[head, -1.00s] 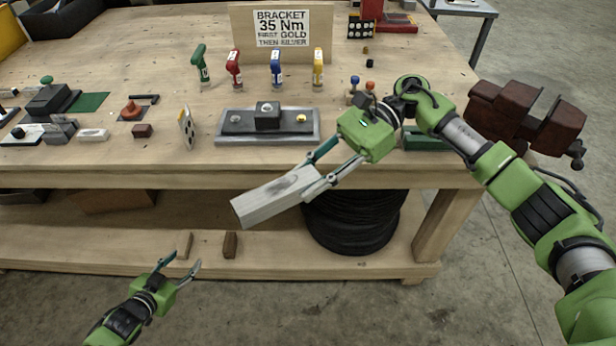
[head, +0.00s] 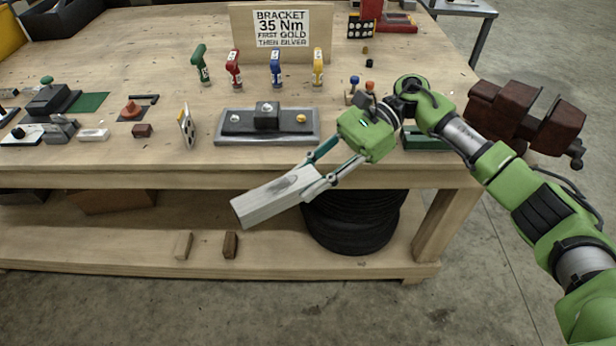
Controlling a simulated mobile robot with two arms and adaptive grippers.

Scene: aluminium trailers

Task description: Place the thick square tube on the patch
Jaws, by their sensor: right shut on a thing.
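The thick square tube (head: 262,204) is a long pale grey block. My right gripper (head: 314,175) is shut on its right end and holds it tilted, in front of the bench's front edge in the picture. The tube's far left end hangs free over the view of the lower shelf. A flat green patch (head: 90,103) lies on the bench top at the left, far from the tube. A darker green piece (head: 425,137) shows partly behind my right arm; I cannot tell which of these is the task's patch. My left gripper is out of view.
A grey fixture plate (head: 225,139) with a black block sits mid-bench. Several coloured drivers (head: 277,70) stand behind it, before a sign (head: 282,28). A white upright card (head: 187,128) stands left of the plate. A black coil (head: 350,225) lies on the lower shelf (head: 100,245).

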